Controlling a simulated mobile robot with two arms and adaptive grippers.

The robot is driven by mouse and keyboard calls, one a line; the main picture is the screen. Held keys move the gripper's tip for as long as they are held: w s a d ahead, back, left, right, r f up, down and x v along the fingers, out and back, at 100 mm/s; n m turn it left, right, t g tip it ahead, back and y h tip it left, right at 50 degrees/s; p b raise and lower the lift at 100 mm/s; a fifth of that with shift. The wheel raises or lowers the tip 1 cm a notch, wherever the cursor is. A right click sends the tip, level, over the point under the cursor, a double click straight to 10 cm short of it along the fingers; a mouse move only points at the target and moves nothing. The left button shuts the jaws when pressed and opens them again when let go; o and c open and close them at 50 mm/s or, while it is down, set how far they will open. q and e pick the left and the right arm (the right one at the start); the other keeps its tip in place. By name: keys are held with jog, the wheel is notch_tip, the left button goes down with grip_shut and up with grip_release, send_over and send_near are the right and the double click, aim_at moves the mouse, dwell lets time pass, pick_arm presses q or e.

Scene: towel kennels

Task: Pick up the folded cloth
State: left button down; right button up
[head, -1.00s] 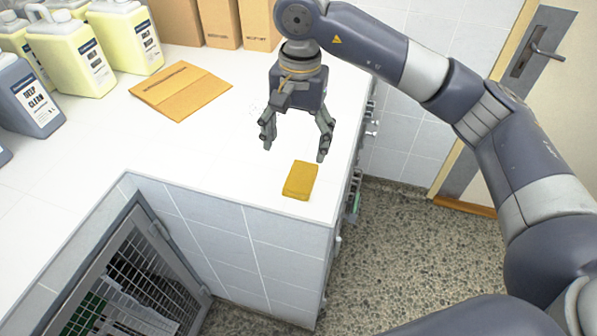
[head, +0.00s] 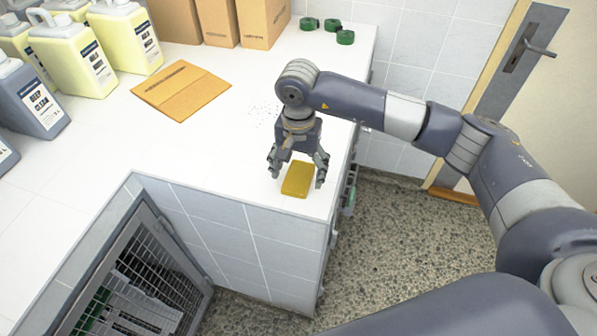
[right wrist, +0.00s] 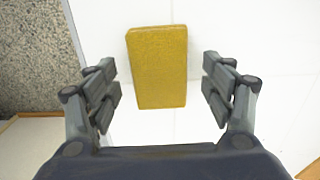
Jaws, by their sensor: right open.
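The folded cloth (head: 298,180) is a small mustard-yellow rectangle lying flat on the white counter near its front right corner. In the right wrist view the cloth (right wrist: 158,68) lies between and a little beyond the fingertips, with a gap on both sides. My right gripper (head: 297,176) is open and empty, just above the cloth with its fingers pointing down. Its two fingers also show in the right wrist view (right wrist: 161,85). I cannot tell the exact height above the cloth. My left gripper is not in view.
A flat piece of cardboard (head: 181,90) and several jugs (head: 70,55) are on the counter's left. Cardboard boxes (head: 262,22) and green rolls (head: 345,37) stand at the back. A mesh kennel door (head: 140,285) is below the counter. The counter's right edge is close to the cloth.

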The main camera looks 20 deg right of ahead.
aim_at(300, 179)
jog(key=shift+f, duration=0.2)
jog(key=c, duration=1.1)
jog(key=shift+o, duration=0.2)
jog(key=shift+r, duration=0.1)
jog(key=shift+w+r+b, duration=0.1)
jog(key=shift+r+b, duration=0.6)
jog(key=shift+b, duration=0.15)
jog(key=shift+s+r+b, duration=0.7)
jog(key=shift+r+b, duration=0.15)
jog(key=s+r+b, duration=0.1)
jog(key=s+b, duration=0.4)
jog(key=s, duration=0.9)
jog(key=shift+s+a+r, duration=0.35)
jog(key=shift+s+r, duration=0.05)
